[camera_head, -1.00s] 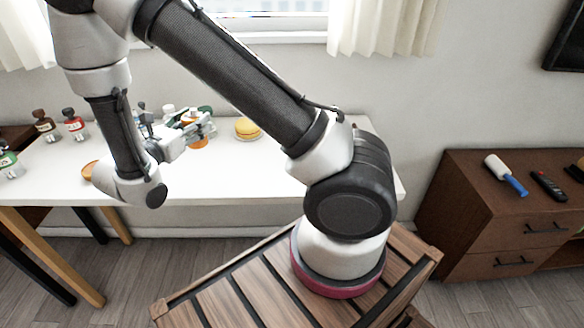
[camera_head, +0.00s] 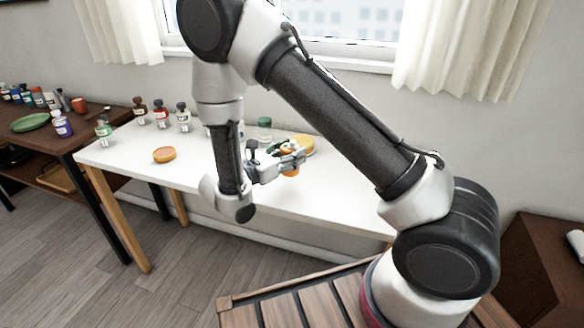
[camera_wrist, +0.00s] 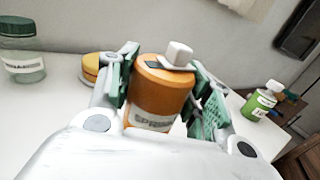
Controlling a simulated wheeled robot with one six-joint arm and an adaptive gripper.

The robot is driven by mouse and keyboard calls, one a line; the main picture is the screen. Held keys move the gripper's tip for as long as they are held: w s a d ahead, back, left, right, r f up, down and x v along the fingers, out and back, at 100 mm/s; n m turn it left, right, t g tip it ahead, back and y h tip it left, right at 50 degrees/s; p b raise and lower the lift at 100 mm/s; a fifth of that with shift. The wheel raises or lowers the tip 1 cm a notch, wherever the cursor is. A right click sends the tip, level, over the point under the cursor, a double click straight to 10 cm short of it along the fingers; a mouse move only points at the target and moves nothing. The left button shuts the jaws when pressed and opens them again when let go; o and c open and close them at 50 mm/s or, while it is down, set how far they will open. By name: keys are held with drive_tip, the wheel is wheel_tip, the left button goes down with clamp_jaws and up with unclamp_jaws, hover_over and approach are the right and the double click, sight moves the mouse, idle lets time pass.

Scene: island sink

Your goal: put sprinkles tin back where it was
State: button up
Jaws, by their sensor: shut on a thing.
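In the head view my gripper (camera_head: 286,157) and the tin (camera_head: 290,171) show over the white table (camera_head: 205,170). The tin looks upright to slightly tilted. My fingers hide part of it, and I cannot tell its exact height above the table.
A yellow round item (camera_head: 303,143) and a green-lidded jar (camera_head: 264,123) stand close behind my gripper. Several bottles and an orange dish (camera_head: 164,155) are at the table's left. A brown table (camera_head: 75,140) with bottles and a green plate (camera_head: 30,122) stands further left. The front middle is clear.

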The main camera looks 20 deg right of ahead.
drive_tip(key=shift+f, duration=2.1)
drive_tip(key=shift+f, duration=0.15)
drive_tip(key=o, duration=1.1)
